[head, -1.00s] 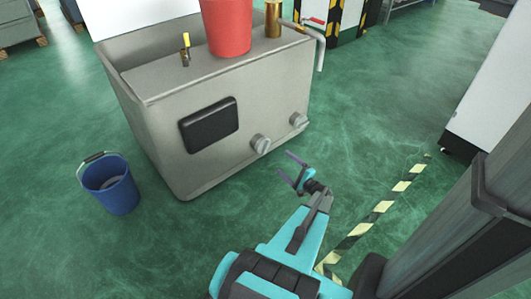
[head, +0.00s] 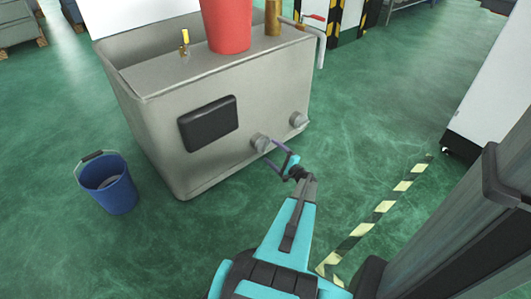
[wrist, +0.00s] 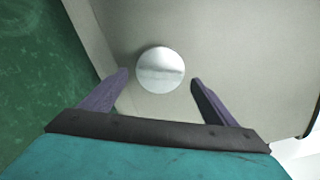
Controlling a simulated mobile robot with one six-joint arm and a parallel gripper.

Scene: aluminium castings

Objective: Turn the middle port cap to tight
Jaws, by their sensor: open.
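The middle port cap (head: 260,142) is a round pale-grey knob on the front of the grey metal tank (head: 165,140), between a dark panel and another cap. In the wrist view the cap (wrist: 160,70) shows as a bright round face. My gripper (head: 271,149) is open and empty, close in front of it. In the wrist view the gripper's fingertips (wrist: 160,76) lie to the left and right of the cap, with a gap on both sides. I cannot tell how deep the fingers reach along it. No tightness mark is readable.
A second cap (head: 299,119) sits to the right on the tank. The dark panel (head: 208,123) is to the left. A red container (head: 227,25), a brass cylinder (head: 273,17) and a small valve (head: 184,42) are on top. A blue bucket (head: 108,184) stands on the green floor.

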